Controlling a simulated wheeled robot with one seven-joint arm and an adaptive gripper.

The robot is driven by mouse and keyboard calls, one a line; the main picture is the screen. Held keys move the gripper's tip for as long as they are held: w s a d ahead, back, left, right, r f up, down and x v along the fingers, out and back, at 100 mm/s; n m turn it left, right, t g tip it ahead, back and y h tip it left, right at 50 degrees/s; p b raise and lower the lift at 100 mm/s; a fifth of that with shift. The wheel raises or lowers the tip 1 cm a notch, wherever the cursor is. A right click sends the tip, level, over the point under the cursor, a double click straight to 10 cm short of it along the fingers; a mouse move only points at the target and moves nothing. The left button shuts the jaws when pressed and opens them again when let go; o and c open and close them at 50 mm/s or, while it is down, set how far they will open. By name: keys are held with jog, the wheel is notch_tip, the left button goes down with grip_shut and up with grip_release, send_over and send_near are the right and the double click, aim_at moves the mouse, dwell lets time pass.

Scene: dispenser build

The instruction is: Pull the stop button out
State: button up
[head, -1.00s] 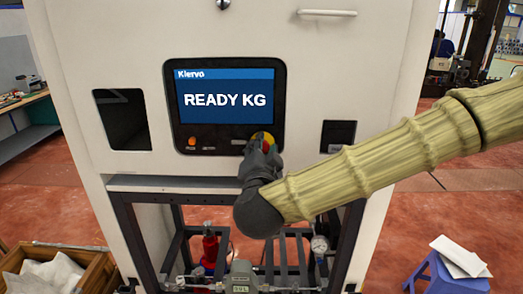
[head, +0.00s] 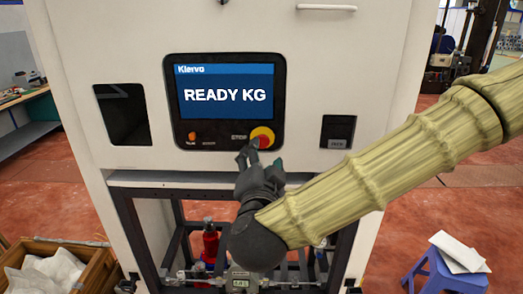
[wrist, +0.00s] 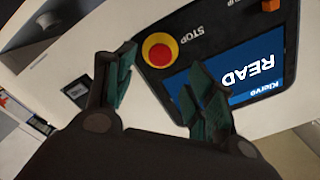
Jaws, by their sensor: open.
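The stop button (head: 262,138) is a red knob on a yellow ring, at the lower right of the black display panel, beside the word STOP. It also shows in the wrist view (wrist: 159,50), beyond my gripper's fingertips. My gripper (head: 252,154) is just below the button in the head view, with its dark fingers pointing up toward it. In the wrist view my gripper (wrist: 163,85) is open and empty, its green-padded fingers spread apart, with the button showing between and past them. I see no contact with the button. I cannot tell whether the button is in or out.
The screen (head: 227,97) reads READY KG. An orange control (head: 192,138) sits at the panel's lower left. A dark opening (head: 123,113) is at the left and a small black slot unit (head: 337,132) at the right. A ledge (head: 165,179) runs below the panel.

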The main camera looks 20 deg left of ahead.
jog(key=shift+v, duration=2.55)
jog(key=shift+f, duration=0.1)
jog(key=w+d+f+n+g+b, duration=0.1)
jog(key=d+f+g, duration=0.1)
jog(key=f, duration=0.9)
jog(key=w+d+f+n+g+b, duration=0.1)
jog(key=w+f+g+b, duration=0.1)
jog(key=f, duration=0.8)
jog(key=s+d+f+n+g+b, duration=0.1)
jog(key=d+f, duration=0.2)
jog(key=f, duration=0.5)
jog(key=s+d+f+g+h+b, duration=0.1)
jog(key=s+d+f+g, duration=0.15)
jog(key=f, duration=0.45)
jog(key=s+d+f+n+g+b, duration=0.1)
jog(key=d+f, duration=0.2)
jog(key=f, duration=0.5)
jog(key=s+d+f+g+h+b, duration=0.1)
jog(key=s+d+f+g, duration=0.1)
jog(key=s+d+f, duration=0.45)
jog(key=s+d+f+g+h+b, duration=0.1)
jog(key=s+d+f+g, duration=0.25)
jog(key=d+f, duration=0.55)
jog(key=s+d+f+n+g+h+b, duration=0.1)
jog(key=s+d+f+g+h+b, duration=0.1)
jog(key=s+d+f, duration=0.8)
jog(key=shift+s+d+f+g, duration=0.2)
jog(key=shift+s+d+g, duration=0.45)
jog(key=shift+s, duration=0.5)
